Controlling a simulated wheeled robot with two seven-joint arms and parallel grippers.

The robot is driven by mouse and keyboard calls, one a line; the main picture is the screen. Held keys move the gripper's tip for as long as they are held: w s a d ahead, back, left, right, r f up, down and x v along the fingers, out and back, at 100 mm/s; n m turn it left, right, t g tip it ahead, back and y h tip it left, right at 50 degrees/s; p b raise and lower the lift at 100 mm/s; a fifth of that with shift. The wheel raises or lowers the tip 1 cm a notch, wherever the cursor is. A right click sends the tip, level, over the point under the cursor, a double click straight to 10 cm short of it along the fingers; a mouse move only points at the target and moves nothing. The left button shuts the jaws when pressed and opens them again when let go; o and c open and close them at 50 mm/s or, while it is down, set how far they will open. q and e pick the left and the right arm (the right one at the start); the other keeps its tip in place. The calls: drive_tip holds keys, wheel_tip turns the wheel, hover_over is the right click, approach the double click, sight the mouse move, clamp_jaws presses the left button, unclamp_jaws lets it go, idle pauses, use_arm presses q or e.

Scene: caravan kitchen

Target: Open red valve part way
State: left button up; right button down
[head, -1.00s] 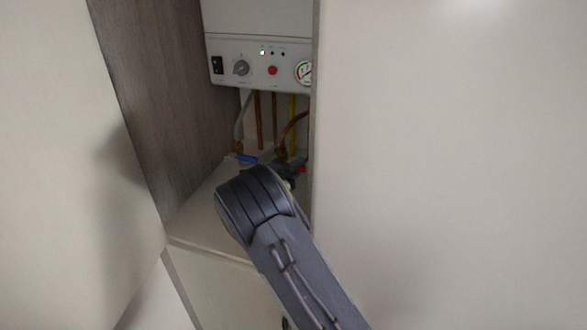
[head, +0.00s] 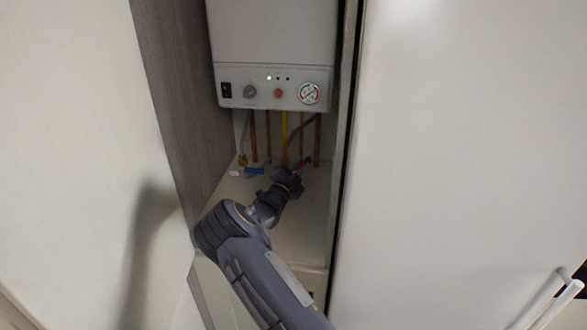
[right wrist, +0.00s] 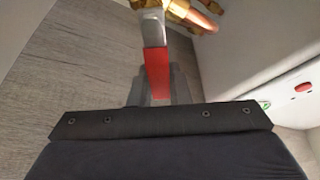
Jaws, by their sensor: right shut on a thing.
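The red valve handle (right wrist: 157,75) shows in the right wrist view as a flat red lever with a bare metal end, joined to a brass fitting (right wrist: 190,14). My right gripper (right wrist: 157,92) is shut on this lever, with its grey fingers around the red part. In the head view only a small red bit of the handle (head: 305,160) shows beside my right gripper (head: 288,180), under the boiler; the rest is hidden. My left gripper is not in view.
A white boiler (head: 272,88) with a dial and knobs hangs above several copper pipes and one yellow pipe. A blue valve handle (head: 254,170) is left of my gripper. A wood-grain wall and a large pale panel (head: 460,160) bound the narrow cupboard.

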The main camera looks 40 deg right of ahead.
drive_tip(key=shift+w, duration=0.1)
idle(0.3)
drive_tip(key=c, duration=1.4)
unclamp_jaws()
drive_tip(key=shift+o, duration=0.2)
drive_tip(key=b+v, duration=0.2)
drive_tip(key=v, duration=0.6)
